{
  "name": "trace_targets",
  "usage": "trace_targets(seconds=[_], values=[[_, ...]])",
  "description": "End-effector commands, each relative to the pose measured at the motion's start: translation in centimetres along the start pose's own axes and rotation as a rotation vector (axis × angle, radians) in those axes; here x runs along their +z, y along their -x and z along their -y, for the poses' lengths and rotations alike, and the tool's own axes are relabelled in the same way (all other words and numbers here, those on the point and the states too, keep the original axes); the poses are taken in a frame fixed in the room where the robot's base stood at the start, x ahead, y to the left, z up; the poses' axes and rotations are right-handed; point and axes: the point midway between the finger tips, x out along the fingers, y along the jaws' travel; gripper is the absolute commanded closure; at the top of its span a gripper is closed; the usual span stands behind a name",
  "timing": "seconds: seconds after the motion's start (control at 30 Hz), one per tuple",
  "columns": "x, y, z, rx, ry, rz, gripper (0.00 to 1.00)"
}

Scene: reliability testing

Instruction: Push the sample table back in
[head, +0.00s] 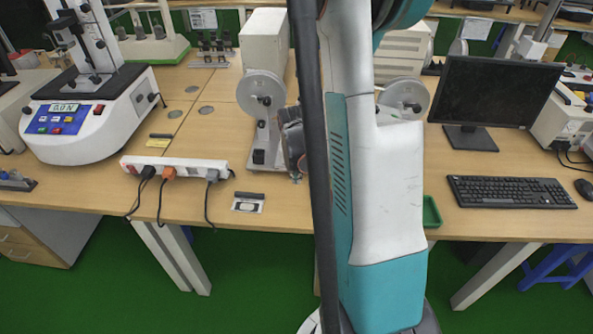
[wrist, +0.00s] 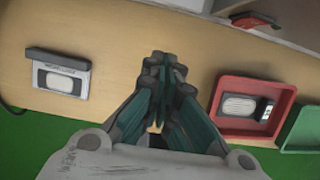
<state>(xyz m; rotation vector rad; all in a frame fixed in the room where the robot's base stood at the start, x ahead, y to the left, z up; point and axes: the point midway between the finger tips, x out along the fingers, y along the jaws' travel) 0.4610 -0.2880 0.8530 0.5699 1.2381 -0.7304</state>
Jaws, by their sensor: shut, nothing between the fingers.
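My gripper (wrist: 163,72) is shut and empty in the wrist view, with its fingertips together above the wooden bench top. In the head view its body (head: 292,142) shows partly behind the dark column and my arm, beside a white machine with a round disc (head: 262,92). No part is clearly recognisable as the sample table. In the wrist view a red and dark part (wrist: 254,20) juts from the edge of a pale machine at the top right, apart from my fingers. My arm hides much of the bench's middle in the head view.
A red tray (wrist: 218,122) with a pale sample stands right of my fingers, next to a green tray (wrist: 303,130). A small black and white block (wrist: 60,76) lies to the left. The power strip (head: 175,166), keyboard (head: 510,192) and monitor (head: 494,95) stand on the bench.

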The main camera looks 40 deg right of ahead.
Motion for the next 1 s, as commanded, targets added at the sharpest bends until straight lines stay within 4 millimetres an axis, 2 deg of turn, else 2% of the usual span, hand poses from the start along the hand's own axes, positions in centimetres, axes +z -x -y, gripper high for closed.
trace_targets(seconds=[0.03, 0.17, 0.3, 0.47, 0.87, 1.0], values=[[-0.1, -1.5, 0.0, 0.0, -0.001, 0.0, 1.0], [-0.1, -3.9, 0.0, 0.0, -0.001, 0.0, 1.0], [2.1, -4.0, 0.1, 0.0, -0.002, 0.0, 1.0], [3.5, -4.2, 0.0, 0.0, -0.001, 0.0, 1.0], [3.9, -4.2, 0.0, 0.0, -0.001, 0.0, 1.0], [4.7, -4.4, -0.9, 0.001, 0.001, 0.0, 1.0]])
